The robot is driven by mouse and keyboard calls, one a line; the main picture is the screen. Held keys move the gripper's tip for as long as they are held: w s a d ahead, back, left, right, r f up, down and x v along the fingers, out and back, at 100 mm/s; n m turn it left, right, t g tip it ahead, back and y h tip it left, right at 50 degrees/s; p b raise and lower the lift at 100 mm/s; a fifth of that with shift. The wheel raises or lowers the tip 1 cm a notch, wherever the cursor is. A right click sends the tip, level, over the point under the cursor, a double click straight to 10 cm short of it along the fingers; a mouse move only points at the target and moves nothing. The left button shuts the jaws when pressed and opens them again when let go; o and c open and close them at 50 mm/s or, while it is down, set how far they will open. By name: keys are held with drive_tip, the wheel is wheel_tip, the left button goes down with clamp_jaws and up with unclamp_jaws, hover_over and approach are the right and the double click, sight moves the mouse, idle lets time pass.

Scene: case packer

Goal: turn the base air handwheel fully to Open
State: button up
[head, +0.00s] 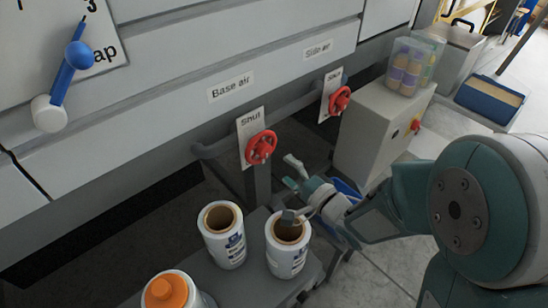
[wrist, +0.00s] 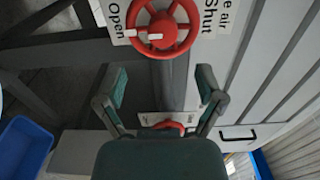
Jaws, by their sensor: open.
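The base air handwheel (head: 261,147) is a red spoked wheel on a white plate (head: 242,150) under the "Base air" label (head: 230,86). In the wrist view the handwheel (wrist: 184,42) is at the top, partly cut off by the edge. "Open" is on the plate to its left and "Shut" to its right. A white mark runs from the hub towards the "Open" side. My gripper (head: 291,172) is open and empty, right of and slightly below the wheel in the head view. Its fingers (wrist: 160,78) are spread, apart from the wheel.
The red side air handwheel (head: 339,100) is farther right; a grey box (head: 372,130) stands beyond. Two white rolls (head: 225,245) (head: 287,258) and an orange-capped container (head: 168,292) stand in front. A blue bin (wrist: 22,148) shows in the wrist view.

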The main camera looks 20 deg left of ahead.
drive_tip(key=shift+v, duration=2.35)
drive_tip(key=w+d+r+n+t+h, duration=0.1)
drive_tip(key=w+d+r+t+h, duration=0.15)
drive_tip(key=d+h, duration=0.5)
drive_tip(key=w+d+r+n+t+h, duration=0.1)
drive_tip(key=w+d+r+h, duration=0.3)
drive_tip(key=d, duration=0.6)
drive_tip(key=s+d+r+n+g+h, duration=0.1)
drive_tip(key=s+d+n+g+h, duration=0.1)
drive_tip(key=s, duration=0.7)
drive_tip(key=s+d+r+n+g+h, duration=0.1)
drive_tip(key=s+d+g, duration=0.3)
drive_tip(key=s, duration=0.6)
drive_tip(key=shift+d+n+h, duration=0.4)
drive_tip(key=shift+d+h, duration=0.25)
drive_tip(key=shift+d, duration=0.4)
drive_tip(key=shift+s+r, duration=0.1)
drive_tip(key=shift+r, duration=0.05)
